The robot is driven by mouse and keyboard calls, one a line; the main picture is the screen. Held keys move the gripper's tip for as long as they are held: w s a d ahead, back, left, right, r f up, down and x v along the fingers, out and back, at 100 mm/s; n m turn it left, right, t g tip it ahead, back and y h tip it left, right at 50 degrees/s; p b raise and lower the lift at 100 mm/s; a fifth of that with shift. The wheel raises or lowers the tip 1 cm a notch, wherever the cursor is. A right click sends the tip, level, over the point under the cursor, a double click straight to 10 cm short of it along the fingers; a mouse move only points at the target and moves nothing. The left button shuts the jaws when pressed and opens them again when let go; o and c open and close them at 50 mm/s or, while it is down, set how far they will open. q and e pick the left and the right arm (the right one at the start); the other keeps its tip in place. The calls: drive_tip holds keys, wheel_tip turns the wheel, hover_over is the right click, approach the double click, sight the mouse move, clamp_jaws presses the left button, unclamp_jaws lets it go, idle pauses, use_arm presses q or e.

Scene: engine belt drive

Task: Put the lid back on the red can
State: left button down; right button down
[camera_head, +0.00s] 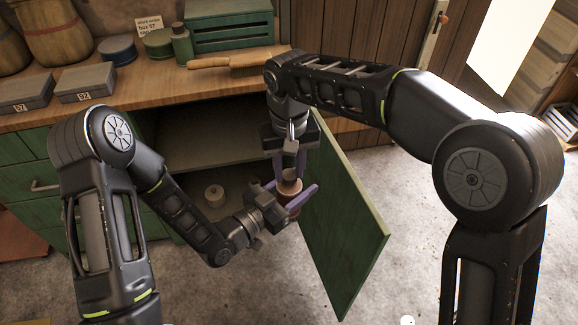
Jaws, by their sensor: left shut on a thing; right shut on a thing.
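Both of my grippers meet in front of the open cabinet. My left gripper (292,193) comes in from the lower left, its purple fingers shut around the reddish-brown can (291,187), which is held off the floor and looks roughly upright. My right gripper (290,168) points down from above, its purple fingers shut on a small piece at the can's top, which looks like the lid (289,174). The fingers hide much of both. I cannot tell whether the lid touches the can's rim.
The green cabinet door (345,225) stands open just right of the grippers.

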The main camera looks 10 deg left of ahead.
drive_tip(key=shift+f, duration=0.3)
